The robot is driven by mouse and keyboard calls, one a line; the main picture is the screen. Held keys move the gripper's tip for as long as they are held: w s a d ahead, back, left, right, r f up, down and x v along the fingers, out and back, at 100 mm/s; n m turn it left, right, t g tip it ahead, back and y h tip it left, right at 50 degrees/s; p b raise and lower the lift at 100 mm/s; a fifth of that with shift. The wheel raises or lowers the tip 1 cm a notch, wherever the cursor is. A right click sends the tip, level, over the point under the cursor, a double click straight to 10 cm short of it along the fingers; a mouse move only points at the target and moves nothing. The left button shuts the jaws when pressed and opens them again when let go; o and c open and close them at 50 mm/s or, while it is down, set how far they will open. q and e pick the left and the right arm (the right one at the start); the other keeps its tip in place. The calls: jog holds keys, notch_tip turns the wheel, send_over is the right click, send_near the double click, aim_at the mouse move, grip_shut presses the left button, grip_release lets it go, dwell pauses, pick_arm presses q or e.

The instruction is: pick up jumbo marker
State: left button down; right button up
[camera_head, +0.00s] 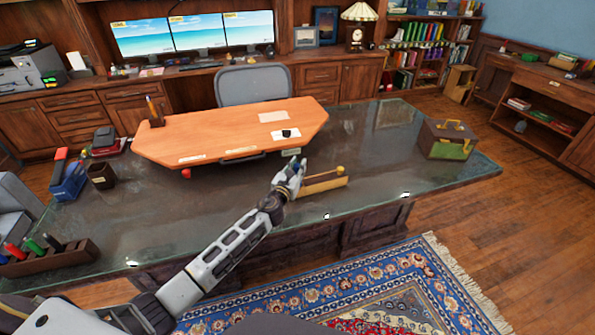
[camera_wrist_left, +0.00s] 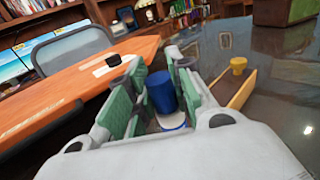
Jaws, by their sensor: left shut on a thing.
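The jumbo marker (camera_wrist_left: 162,92) shows in the left wrist view as a short, thick blue cylinder with white at its lower end. It stands between the green pads of my left gripper (camera_wrist_left: 152,98), which is shut on it. In the head view my left gripper (camera_head: 293,170) is over the glass-topped desk, just left of a wooden tray. The marker cannot be made out there, hidden by the gripper or too small. My right gripper is not in view.
The low wooden tray (camera_head: 322,185) has a yellow piece (camera_head: 340,170) at its far end. An orange raised board (camera_head: 228,132) lies behind the gripper. A marker holder (camera_head: 45,259) stands at front left, a brown case (camera_head: 446,139) at right. The desk's right middle is clear.

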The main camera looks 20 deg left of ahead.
pick_arm(q)
jog(key=shift+r, duration=0.75)
notch_tip(320, 180, up, 8)
jog(key=p, duration=0.3)
jog(key=shift+f, duration=0.1)
jog(key=shift+r, duration=0.2)
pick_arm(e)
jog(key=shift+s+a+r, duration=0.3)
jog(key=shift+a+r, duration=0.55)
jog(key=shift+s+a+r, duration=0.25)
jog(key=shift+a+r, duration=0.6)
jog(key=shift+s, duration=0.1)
